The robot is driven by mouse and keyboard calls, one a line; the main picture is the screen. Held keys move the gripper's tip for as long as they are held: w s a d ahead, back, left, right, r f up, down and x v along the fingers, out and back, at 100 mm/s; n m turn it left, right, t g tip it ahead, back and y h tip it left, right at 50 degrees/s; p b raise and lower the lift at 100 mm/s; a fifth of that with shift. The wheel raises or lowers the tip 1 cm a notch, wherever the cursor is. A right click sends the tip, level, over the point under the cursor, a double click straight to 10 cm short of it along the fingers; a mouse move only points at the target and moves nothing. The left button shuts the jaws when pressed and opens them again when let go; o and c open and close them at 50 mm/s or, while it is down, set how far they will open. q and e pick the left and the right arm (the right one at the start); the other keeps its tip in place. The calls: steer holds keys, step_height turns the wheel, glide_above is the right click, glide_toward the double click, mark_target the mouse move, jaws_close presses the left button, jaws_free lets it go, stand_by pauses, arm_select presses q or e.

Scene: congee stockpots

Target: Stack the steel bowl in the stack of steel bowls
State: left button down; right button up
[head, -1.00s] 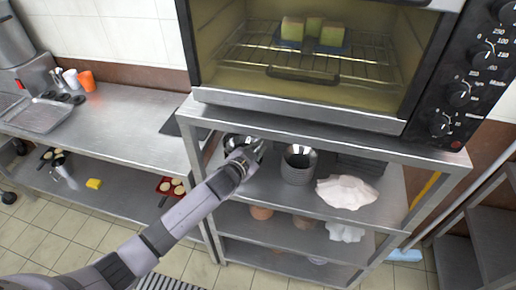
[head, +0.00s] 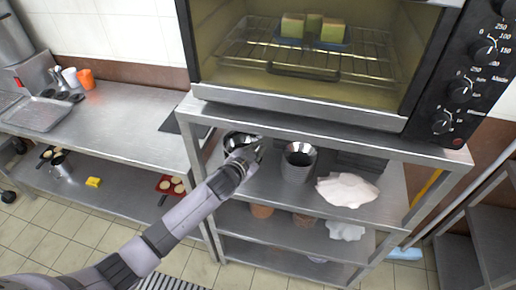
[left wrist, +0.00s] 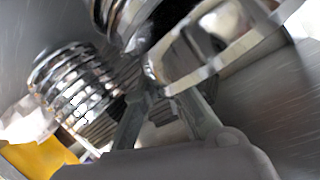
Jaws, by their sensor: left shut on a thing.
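A steel bowl (head: 236,139) is at the left of the rack's upper shelf in the head view, with its dark inside facing up. My left gripper (head: 254,150) is at its right side and shut on it. In the left wrist view the bowl's bright rim (left wrist: 225,50) is blurred and crosses the fingers (left wrist: 165,100). The stack of steel bowls (head: 298,165) stands upright to the right of my gripper, apart from it. Its ribbed side also shows in the left wrist view (left wrist: 75,90). My right gripper is out of view.
White crumpled filters (head: 346,190) lie right of the stack, and dark trays (head: 360,162) sit behind them. The rack's top (head: 300,122), bearing an oven (head: 310,60), overhangs this shelf. A rack post (head: 192,150) stands left of the bowl.

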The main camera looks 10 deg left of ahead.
arm_select(q)
steer(key=c, duration=1.6)
jaws_free()
steer(key=shift+s, duration=0.1)
steer(key=v, duration=1.2)
